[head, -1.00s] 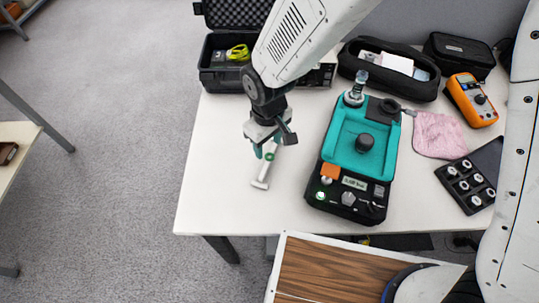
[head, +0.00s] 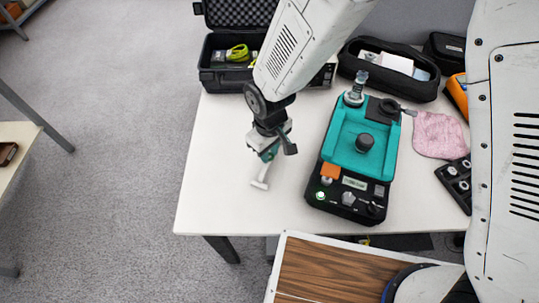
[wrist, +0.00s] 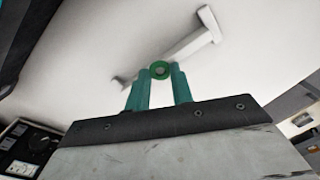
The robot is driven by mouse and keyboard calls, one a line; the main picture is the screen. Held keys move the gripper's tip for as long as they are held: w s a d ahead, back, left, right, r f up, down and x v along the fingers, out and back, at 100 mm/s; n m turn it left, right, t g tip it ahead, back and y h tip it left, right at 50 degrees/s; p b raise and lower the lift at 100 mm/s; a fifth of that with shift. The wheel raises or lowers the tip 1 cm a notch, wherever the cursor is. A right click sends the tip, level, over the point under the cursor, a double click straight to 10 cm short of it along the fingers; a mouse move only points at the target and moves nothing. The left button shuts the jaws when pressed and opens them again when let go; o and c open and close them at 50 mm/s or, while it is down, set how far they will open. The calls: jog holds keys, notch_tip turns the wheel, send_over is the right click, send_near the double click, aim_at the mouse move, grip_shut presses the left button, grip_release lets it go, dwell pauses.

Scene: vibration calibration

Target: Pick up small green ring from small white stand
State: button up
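The small green ring (wrist: 160,69) shows in the wrist view at the tips of my gripper's teal fingers, with a pale grey centre. It appears to be on the small white stand (wrist: 190,41), a bar with a crosspiece at its end, lying on the table. My gripper (head: 267,157) is over the stand in the head view, partly covering the ring and the stand (head: 261,180). In the wrist view a gap shows between the fingers (wrist: 161,75), one on each side of the ring. Whether they touch it is unclear.
A teal and black device (head: 315,190) stands to the right of the stand. An open black case (head: 222,78) is at the back, and a pink cloth (head: 439,136) lies on the right. The white table (head: 215,165) is clear to the left of the stand.

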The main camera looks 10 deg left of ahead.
aim_at(270, 158)
jog(key=shift+r, duration=0.15)
jog(key=shift+r, duration=0.25)
jog(key=r, duration=0.3)
jog(key=shift+s+d, duration=0.1)
jog(key=shift+s, duration=0.1)
jog(key=s+d+r, duration=0.5)
jog(key=s+d, duration=0.3)
jog(key=s, duration=0.5)
jog(key=shift+d+r, duration=0.2)
jog(key=shift+d, duration=0.1)
